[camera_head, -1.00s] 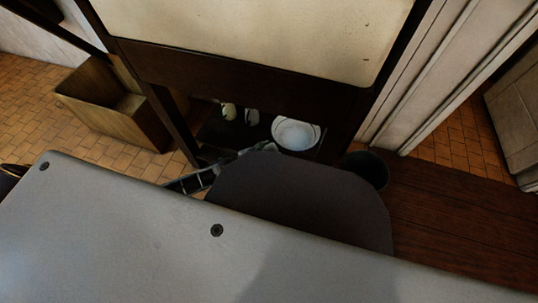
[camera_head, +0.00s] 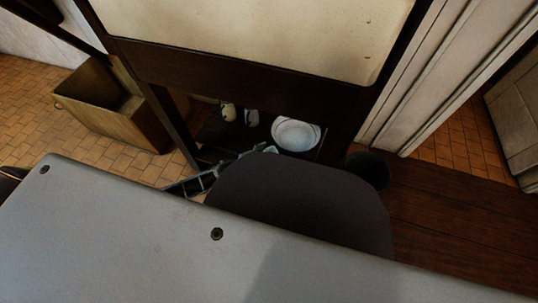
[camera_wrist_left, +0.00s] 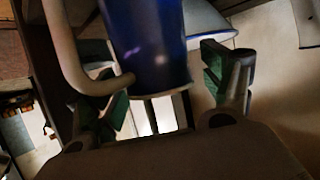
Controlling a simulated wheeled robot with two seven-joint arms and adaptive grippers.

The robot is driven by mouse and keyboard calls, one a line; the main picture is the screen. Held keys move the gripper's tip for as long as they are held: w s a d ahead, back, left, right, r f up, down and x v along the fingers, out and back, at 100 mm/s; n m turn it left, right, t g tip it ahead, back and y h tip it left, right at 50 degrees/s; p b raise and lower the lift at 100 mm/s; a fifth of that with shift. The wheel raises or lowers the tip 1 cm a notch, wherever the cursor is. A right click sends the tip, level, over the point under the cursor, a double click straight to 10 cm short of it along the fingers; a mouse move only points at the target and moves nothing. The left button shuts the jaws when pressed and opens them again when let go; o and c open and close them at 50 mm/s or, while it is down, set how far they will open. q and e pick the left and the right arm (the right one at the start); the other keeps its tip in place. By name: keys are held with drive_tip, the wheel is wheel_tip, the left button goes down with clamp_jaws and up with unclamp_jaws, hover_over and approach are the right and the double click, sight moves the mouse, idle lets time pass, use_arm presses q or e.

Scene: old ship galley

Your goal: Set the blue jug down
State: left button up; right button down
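The blue jug (camera_wrist_left: 147,45) fills the upper middle of the left wrist view, with its pale rim edge toward me and its pale handle (camera_wrist_left: 66,55) on the left. My left gripper (camera_wrist_left: 170,92) has its fingers well apart on both sides of the jug. A gap shows between the jug and the right finger; the left finger is partly behind the handle. In the head view my left gripper (camera_head: 266,149) is small, in front of the low shelf, and largely hidden. I cannot make out the jug there. My right gripper is not in view.
Under the dark-framed cabinet, a low shelf (camera_head: 216,133) holds white dishes (camera_head: 297,134) and two small pale items (camera_head: 229,112). A dark bucket (camera_head: 368,168) stands right of it. A wooden box (camera_head: 120,115) stands left on the tiled floor. Cabinet legs flank the shelf.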

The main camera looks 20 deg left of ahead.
use_arm(q)
drive_tip(key=shift+r, duration=0.15)
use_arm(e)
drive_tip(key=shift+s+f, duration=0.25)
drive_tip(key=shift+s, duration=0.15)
use_arm(q)
drive_tip(key=shift+s+a+r+p, duration=0.2)
drive_tip(key=shift+s+a+p, duration=0.1)
drive_tip(key=shift+s+p, duration=0.1)
drive_tip(key=p+v, duration=0.4)
drive_tip(key=v, duration=0.7)
drive_tip(key=shift+p, duration=0.35)
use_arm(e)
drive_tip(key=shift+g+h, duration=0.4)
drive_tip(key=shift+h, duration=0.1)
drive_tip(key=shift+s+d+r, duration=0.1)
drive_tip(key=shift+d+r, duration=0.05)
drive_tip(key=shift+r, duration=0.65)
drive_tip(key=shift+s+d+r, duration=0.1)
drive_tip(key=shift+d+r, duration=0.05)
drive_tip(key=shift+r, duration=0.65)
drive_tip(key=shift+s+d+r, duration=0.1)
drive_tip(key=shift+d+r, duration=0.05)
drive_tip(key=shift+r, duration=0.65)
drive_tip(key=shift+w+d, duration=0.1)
